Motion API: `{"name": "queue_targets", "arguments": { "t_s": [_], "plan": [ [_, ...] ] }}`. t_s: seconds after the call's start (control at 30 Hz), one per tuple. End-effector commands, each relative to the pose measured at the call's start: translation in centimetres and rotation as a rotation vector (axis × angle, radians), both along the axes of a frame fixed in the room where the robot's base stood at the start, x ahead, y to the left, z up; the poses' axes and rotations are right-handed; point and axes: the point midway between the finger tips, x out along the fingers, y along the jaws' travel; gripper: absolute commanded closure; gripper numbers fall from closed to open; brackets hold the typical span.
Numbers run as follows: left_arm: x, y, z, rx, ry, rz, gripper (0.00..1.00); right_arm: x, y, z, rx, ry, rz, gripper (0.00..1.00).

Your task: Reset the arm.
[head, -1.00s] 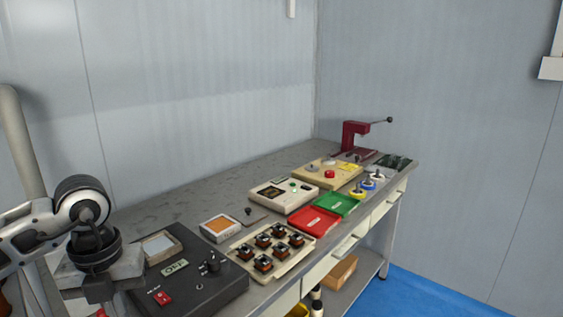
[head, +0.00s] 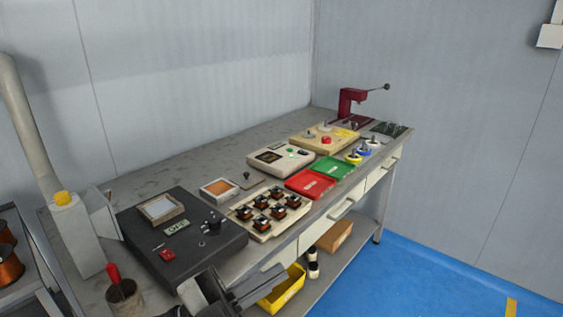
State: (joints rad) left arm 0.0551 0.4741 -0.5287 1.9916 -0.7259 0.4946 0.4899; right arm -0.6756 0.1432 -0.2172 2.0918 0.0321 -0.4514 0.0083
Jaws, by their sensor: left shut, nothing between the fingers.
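My left gripper (head: 222,290) is at the bottom edge of the head view, in front of the workbench's near edge and beside the black winder unit. It is shut and empty, and most of my left arm is cut off by the frame. The black unit (head: 215,242) has a red switch (head: 167,254), a small knob and a framed pale panel on top. My right gripper is not in view.
The workbench (head: 135,184) holds a tray of copper coils (head: 258,229), red (head: 310,184) and green (head: 338,167) trays, a cream meter (head: 268,157) and a red press (head: 347,102). A yellow bin (head: 288,290) sits below.

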Motion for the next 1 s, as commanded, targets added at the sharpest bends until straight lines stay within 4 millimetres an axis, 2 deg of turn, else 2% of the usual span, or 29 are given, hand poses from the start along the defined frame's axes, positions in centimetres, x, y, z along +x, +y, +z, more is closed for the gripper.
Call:
{"name": "queue_targets", "arguments": {
  "t_s": [0.07, 0.1, 0.17, 0.2, 0.3, 0.43, 0.53, 0.63, 1.0],
  "plan": [
    [1.8, 3.0, -3.7, -0.124, 0.255, 0.248, 1.00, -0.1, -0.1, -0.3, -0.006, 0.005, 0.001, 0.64],
    [2.2, 4.7, -6.3, -0.157, 0.388, 0.364, 1.00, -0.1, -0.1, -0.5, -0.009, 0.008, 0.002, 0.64],
    [2.0, 7.0, -10.3, -0.174, 0.572, 0.507, 1.00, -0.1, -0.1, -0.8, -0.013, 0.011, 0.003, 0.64],
    [1.3, 8.2, -13.0, -0.174, 0.686, 0.583, 1.00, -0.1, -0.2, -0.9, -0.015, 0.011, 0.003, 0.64],
    [-1.5, 10.5, -18.8, -0.152, 0.938, 0.719, 1.00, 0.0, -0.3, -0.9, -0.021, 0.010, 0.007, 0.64],
    [-5.6, 11.9, -23.9, -0.110, 1.178, 0.811, 1.00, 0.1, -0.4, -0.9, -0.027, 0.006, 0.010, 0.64],
    [-7.8, 12.3, -25.9, -0.086, 1.284, 0.840, 1.00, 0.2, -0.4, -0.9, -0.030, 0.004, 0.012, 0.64],
    [-8.8, 12.5, -26.8, -0.075, 1.332, 0.850, 1.00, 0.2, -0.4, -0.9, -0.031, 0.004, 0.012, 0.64],
    [-8.9, 12.5, -26.9, -0.072, 1.338, 0.851, 1.00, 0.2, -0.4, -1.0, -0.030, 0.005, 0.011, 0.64]
  ]
}}
